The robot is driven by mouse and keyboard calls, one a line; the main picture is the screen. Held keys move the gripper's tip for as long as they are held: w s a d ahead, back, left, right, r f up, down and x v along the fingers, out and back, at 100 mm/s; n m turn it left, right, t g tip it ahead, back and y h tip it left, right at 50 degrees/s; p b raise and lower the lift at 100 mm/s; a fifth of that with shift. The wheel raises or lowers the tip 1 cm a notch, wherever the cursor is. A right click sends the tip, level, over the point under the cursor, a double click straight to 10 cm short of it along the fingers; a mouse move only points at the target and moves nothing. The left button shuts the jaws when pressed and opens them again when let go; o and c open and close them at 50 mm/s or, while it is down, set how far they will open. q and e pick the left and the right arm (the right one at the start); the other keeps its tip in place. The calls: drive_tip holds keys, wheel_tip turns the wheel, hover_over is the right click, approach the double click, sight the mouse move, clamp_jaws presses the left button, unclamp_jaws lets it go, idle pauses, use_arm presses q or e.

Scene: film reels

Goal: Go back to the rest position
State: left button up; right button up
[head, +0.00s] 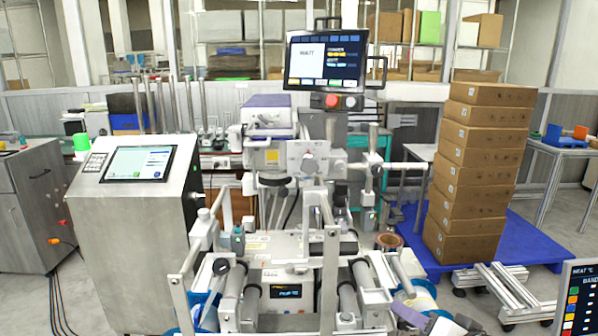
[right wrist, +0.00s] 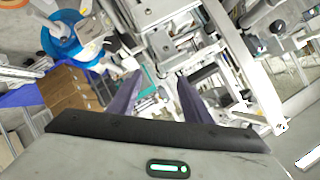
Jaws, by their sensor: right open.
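My right gripper (head: 428,314) shows at the bottom of the head view, low and right of the machine's middle, in front of the right blue reel (head: 424,290). In the right wrist view its two dark purple fingers (right wrist: 158,100) stand well apart, with nothing between them. The machine (head: 300,245) with its rollers fills the middle of the head view. Another blue reel (head: 207,312) is at its lower left, partly hidden by the frame. In the right wrist view a blue reel (right wrist: 62,42) lies at the upper left, clear of the fingers. I cannot make out my left gripper.
A grey console with a screen (head: 138,163) stands at the left. Stacked cartons (head: 478,170) stand on a blue pallet (head: 535,240) at the right. A copper-coloured roll (head: 388,241) sits at the machine's right side. A monitor (head: 326,60) rises above the machine. Metal rails (head: 510,295) lie at lower right.

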drive_tip(key=s+a+f+n+g, duration=0.2)
drive_tip(key=s+a+f+n, duration=0.1)
drive_tip(key=s+f, duration=0.9)
drive_tip(key=s+a+f+n+g+h, duration=0.1)
drive_tip(key=s+a+f+n, duration=0.2)
drive_tip(key=s+f, duration=1)
drive_tip(key=s, duration=0.4)
drive_tip(key=shift+s+a+n+g, duration=0.2)
drive_tip(key=shift+s+n+g, duration=0.05)
drive_tip(key=shift+n+g, duration=0.15)
